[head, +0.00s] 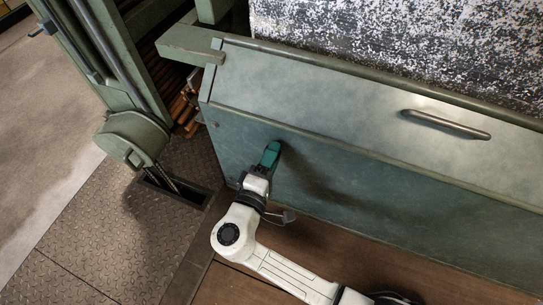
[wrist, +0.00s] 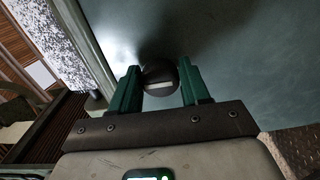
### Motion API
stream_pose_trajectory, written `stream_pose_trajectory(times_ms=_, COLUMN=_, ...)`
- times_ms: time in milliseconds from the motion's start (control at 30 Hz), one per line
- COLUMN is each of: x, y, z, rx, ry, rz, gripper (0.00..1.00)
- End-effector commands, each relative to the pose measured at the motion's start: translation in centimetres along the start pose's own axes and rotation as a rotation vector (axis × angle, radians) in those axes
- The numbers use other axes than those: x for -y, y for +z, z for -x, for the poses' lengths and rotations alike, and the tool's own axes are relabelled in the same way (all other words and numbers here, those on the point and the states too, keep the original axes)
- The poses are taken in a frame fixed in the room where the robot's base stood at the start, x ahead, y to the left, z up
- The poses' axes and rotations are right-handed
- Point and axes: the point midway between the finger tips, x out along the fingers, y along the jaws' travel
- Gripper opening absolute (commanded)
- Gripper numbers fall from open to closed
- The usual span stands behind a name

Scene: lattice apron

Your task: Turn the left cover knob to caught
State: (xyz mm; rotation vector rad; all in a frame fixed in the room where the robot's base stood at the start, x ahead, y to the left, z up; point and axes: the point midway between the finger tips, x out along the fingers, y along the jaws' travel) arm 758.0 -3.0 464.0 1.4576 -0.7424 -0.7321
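The left cover knob (wrist: 160,72) is a dark round knob with a pale bar-shaped mark, on the blue-green cover (wrist: 240,50). In the wrist view it sits between the two teal fingers of my gripper (wrist: 160,88) and fills the gap between them. The fingers look shut on its sides. In the head view my gripper (head: 272,150) reaches the lower left part of the cover panel (head: 350,185) and hides the knob. No label for the caught position can be made out.
A metal bar handle (head: 445,124) is on the cover's upper slope. A green post with a rounded housing (head: 133,138) stands at left, above a floor slot (head: 172,190). Brown boards (head: 225,285) and diamond-plate floor (head: 105,235) lie in front. Open floor is at far left.

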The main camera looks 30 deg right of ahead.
Motion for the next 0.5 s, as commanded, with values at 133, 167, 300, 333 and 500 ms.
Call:
stream_pose_trajectory(times_ms=133, x=0.06, y=0.01, z=0.03, rx=-0.001, ry=0.000, rz=0.002, gripper=0.61)
stream_pose_trajectory(times_ms=167, x=0.05, y=0.01, z=0.02, rx=-0.001, ry=0.000, rz=0.002, gripper=0.64)
stream_pose_trajectory(times_ms=300, x=0.01, y=-0.01, z=0.00, rx=-0.001, ry=0.000, rz=0.001, gripper=0.68)
stream_pose_trajectory(times_ms=333, x=0.01, y=-0.01, z=0.00, rx=-0.001, ry=0.000, rz=0.001, gripper=0.68)
stream_pose_trajectory(times_ms=500, x=-0.06, y=-0.06, z=0.26, rx=-0.002, ry=0.001, rz=0.001, gripper=0.68)
